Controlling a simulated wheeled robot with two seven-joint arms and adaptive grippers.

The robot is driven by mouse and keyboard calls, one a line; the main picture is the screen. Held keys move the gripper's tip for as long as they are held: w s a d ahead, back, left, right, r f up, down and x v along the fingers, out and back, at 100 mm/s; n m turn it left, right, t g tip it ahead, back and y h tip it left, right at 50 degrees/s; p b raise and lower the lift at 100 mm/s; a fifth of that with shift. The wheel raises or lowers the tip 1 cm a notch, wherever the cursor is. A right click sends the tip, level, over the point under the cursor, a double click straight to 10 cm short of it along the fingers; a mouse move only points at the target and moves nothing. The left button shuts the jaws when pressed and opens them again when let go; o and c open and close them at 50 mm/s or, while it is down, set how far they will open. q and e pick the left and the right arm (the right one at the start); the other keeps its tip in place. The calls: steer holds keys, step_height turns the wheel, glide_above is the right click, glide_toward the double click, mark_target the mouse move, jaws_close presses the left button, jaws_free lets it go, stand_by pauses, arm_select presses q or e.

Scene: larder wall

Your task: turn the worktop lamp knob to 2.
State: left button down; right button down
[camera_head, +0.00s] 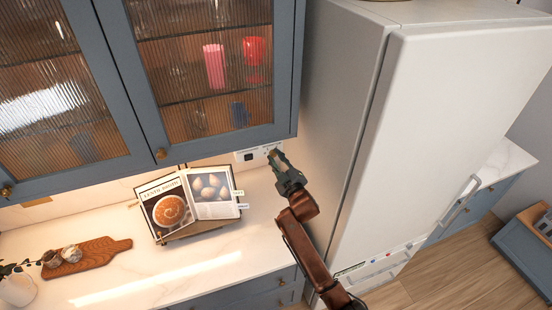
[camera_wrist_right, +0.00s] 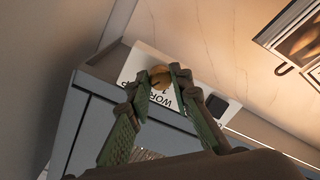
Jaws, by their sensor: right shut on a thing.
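The lamp knob (camera_wrist_right: 160,77) is small, round and brass-coloured in the right wrist view. It sits on a white plate (camera_wrist_right: 133,66) with partly hidden lettering, "WOR" and a "1" readable. In the head view the plate (camera_head: 240,156) is on the wall under the cabinet, close to the fridge. My right gripper (camera_wrist_right: 159,80) is shut on the knob, one green fingertip on each side. In the head view the right gripper (camera_head: 277,160) reaches up to the plate's right end and covers part of it. The knob's pointer cannot be made out. My left gripper is not in view.
A blue glass-fronted cabinet (camera_head: 290,70) hangs just above the plate. A tall white fridge (camera_head: 460,110) stands close on the right. An open cookbook on a stand (camera_head: 190,205) is left of my arm. A wooden board (camera_head: 95,255) lies further left on the marble worktop (camera_head: 150,275).

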steer(key=c, duration=1.7)
jaws_free()
steer(key=shift+c, duration=0.2)
steer(key=v, duration=1.2)
